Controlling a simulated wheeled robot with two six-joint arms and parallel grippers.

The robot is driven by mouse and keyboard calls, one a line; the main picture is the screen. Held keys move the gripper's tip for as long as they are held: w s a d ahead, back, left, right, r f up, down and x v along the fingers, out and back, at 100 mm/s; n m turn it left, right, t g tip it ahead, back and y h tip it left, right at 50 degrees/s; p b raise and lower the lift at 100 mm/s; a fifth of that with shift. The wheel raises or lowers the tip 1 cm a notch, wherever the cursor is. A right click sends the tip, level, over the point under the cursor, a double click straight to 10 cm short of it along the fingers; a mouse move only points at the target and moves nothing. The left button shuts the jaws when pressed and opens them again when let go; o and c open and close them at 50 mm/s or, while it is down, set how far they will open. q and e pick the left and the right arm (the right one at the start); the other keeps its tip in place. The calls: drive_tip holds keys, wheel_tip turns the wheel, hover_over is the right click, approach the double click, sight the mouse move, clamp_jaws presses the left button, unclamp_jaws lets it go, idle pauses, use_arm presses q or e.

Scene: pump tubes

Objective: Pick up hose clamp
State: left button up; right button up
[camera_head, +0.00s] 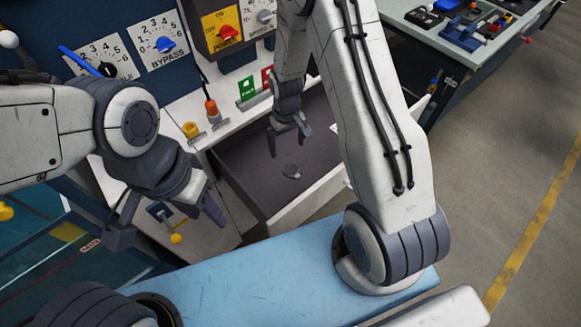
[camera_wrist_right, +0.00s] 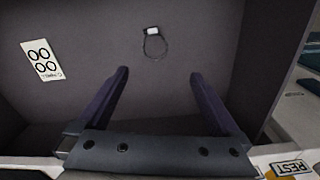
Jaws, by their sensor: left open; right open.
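The hose clamp (camera_head: 291,171), a small thin ring with a light block on it, lies on the floor of an open grey drawer (camera_head: 240,172). In the right wrist view the clamp (camera_wrist_right: 154,42) lies beyond my fingertips, roughly centred between them, with its light block at the far side. My right gripper (camera_head: 290,148) is inside the drawer area, open and empty, close above and apart from the clamp; its fingers also show in the right wrist view (camera_wrist_right: 158,75). My left gripper (camera_head: 172,222) is open and empty, outside the drawer at the left.
A white label with black rings (camera_wrist_right: 42,60) is in the drawer. The drawer's walls surround my right gripper. A control panel with a bypass dial (camera_head: 163,42) and a red power knob (camera_head: 226,33) stands behind. A workbench with tools (camera_head: 470,35) is at the upper right.

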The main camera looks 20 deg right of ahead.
hover_over(291, 170)
drive_tip(key=f, duration=0.6)
drive_tip(key=shift+w+d+f, duration=0.15)
drive_tip(key=shift+w+d, duration=0.05)
drive_tip(key=f, duration=0.1)
drive_tip(key=f+p, duration=0.1)
drive_tip(key=f, duration=0.3)
drive_tip(key=shift+s+a+f+p, duration=0.15)
drive_tip(key=shift+s+a+p, duration=0.05)
drive_tip(key=shift+s+p, duration=0.1)
drive_tip(key=shift+w+f, duration=0.1)
drive_tip(key=shift+f, duration=0.3)
drive_tip(key=c, duration=1.4)
